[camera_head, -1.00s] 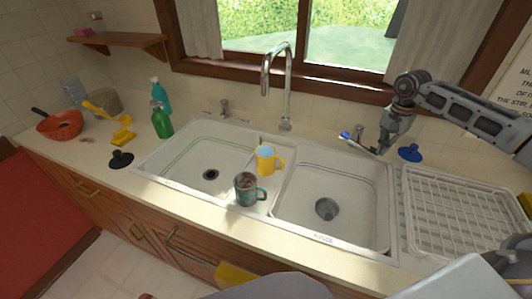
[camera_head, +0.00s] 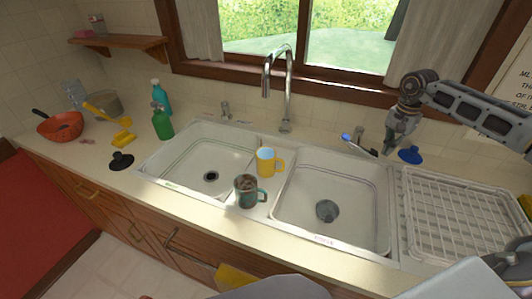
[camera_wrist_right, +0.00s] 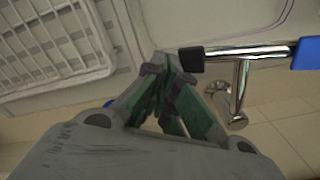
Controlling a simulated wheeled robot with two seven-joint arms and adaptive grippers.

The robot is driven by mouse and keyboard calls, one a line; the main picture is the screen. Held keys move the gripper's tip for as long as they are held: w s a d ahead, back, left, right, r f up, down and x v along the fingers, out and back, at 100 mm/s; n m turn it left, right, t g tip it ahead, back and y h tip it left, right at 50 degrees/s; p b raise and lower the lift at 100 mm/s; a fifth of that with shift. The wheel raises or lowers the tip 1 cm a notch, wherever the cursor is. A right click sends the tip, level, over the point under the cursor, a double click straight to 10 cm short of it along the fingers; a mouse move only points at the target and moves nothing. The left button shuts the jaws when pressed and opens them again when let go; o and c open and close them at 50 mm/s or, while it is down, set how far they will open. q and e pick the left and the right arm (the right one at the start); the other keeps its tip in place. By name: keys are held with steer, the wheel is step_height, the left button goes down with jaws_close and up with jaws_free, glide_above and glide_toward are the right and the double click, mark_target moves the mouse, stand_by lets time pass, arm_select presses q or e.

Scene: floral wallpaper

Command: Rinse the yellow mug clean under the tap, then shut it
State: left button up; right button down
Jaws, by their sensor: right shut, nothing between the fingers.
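The yellow mug (camera_head: 265,167) stands upright on the divider between the two basins. No water shows from the tall curved tap (camera_head: 288,85). A side handle (camera_head: 361,134) stands right of the tap, with a blue-tipped lever (camera_head: 347,137). My right gripper (camera_head: 389,150) is shut and empty, just right of this handle. In the right wrist view its fingertips (camera_wrist_right: 166,62) are beside the black end of the lever bar (camera_wrist_right: 245,51); I cannot tell whether they touch. My left gripper is out of view.
The left basin (camera_head: 185,168) and right basin (camera_head: 345,190) look empty. A white dish rack (camera_head: 455,205) lies at right, a blue plunger-like stopper (camera_head: 410,155) behind it. Green bottle (camera_head: 162,123) stands at left.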

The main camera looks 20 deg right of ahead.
step_height(320, 180, up, 6)
steer(key=p, duration=0.4)
steer(key=shift+r+p, duration=0.15)
steer(key=shift+p, duration=0.15)
stand_by(0.7)
step_height(320, 180, up, 9)
steer(key=p, duration=0.9)
steer(key=shift+r+p, duration=0.5)
steer(key=shift+r, duration=0.05)
